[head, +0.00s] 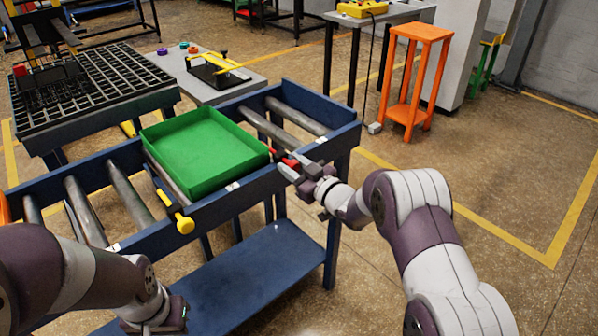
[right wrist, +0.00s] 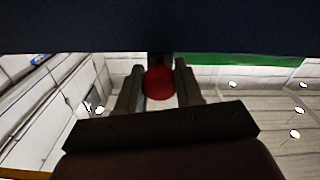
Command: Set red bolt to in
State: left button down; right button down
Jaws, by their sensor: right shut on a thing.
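The red bolt (head: 291,162) is at the near right side rail of the blue roller table (head: 238,190), beside the green tray. My right gripper (head: 288,168) is at it, and in the right wrist view its round red end (right wrist: 159,83) sits between the two fingers, which are shut on it. The dark table rail (right wrist: 90,28) is just beyond the fingers. How far the bolt goes into the rail is hidden. My left gripper (head: 160,318) is low at the bottom edge, away from the bolt; its fingers do not show clearly.
The green tray (head: 205,187) rests on the rollers. A yellow-knobbed lever (head: 184,222) sticks out at the near rail. A black grid rack (head: 95,90) and a grey bench (head: 240,85) stand behind. An orange stand (head: 410,85) is at the back right; the floor right of the table is clear.

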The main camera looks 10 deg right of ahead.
jog(key=c, duration=1)
grip_release()
jog(key=shift+r, duration=0.1)
jog(key=shift+o, duration=1.3)
jog(key=shift+w+a, duration=0.15)
jog(key=shift+w, duration=0.05)
jog(key=v, duration=1.2)
jog(key=shift+s+d, duration=0.25)
jog(key=shift+s, duration=0.05)
